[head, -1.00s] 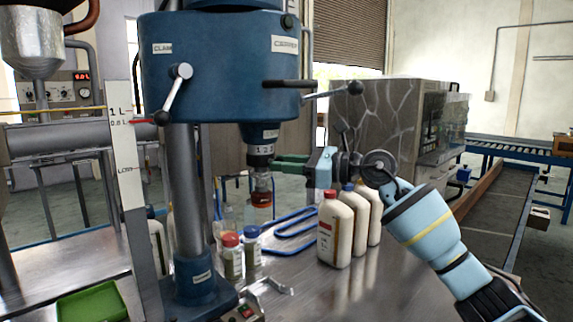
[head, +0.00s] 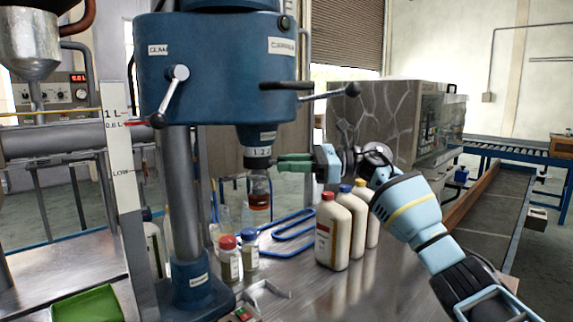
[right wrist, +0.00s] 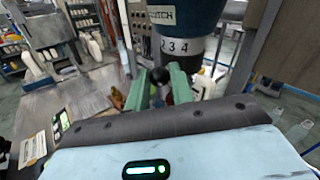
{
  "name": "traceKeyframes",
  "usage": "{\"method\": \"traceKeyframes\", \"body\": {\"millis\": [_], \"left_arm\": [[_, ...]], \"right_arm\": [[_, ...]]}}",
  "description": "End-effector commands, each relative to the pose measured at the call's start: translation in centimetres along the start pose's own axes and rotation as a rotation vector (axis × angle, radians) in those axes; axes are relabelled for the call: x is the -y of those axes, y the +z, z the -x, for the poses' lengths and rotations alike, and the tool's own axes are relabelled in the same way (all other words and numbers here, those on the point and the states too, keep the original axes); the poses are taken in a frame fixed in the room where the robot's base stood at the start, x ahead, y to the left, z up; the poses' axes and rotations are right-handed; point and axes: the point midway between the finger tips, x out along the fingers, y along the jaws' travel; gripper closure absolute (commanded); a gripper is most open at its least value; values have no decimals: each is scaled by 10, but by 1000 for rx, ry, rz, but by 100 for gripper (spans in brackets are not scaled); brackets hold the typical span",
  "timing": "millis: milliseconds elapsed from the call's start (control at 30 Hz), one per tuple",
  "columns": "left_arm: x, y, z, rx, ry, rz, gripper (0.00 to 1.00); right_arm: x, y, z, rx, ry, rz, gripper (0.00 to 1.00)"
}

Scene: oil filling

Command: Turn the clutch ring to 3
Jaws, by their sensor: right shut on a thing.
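The clutch ring (head: 260,152) is a pale numbered band below the blue drill-press head. Figures 1 and 2 show in the head view. The right wrist view shows 2, 3 and 4 on the ring (right wrist: 183,46), under a label ending in "UTCH". My right gripper (head: 280,162), with green fingers, reaches it from the right. It is shut on a small black ball knob (right wrist: 158,75) just below the band. The fingers hide part of the knob, and I cannot tell which number is set. My left gripper is not in view.
White bottles (head: 334,230) stand on the metal table below my right arm. A bottle with dark amber liquid (head: 259,195) hangs under the spindle. Small jars (head: 230,258) and a blue looped rack (head: 285,235) are nearby. Black-handled levers (head: 330,93) project from the press.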

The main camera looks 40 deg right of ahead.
Motion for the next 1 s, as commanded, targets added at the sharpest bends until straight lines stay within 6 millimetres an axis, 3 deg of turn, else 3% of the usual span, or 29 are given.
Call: {"method": "traceKeyframes", "body": {"millis": [167,200,333,667,1000], "left_arm": [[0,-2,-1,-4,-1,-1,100],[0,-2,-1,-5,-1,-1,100],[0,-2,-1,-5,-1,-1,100],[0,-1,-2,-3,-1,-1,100],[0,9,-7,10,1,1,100]], "right_arm": [[-4,-2,-4,-3,16,-2,100],[-4,-2,-4,-3,16,-2,72],[-3,-2,-3,-3,11,-2,55],[-1,-1,2,-3,4,-2,55],[-1,-4,49,-6,3,-3,55]]}}
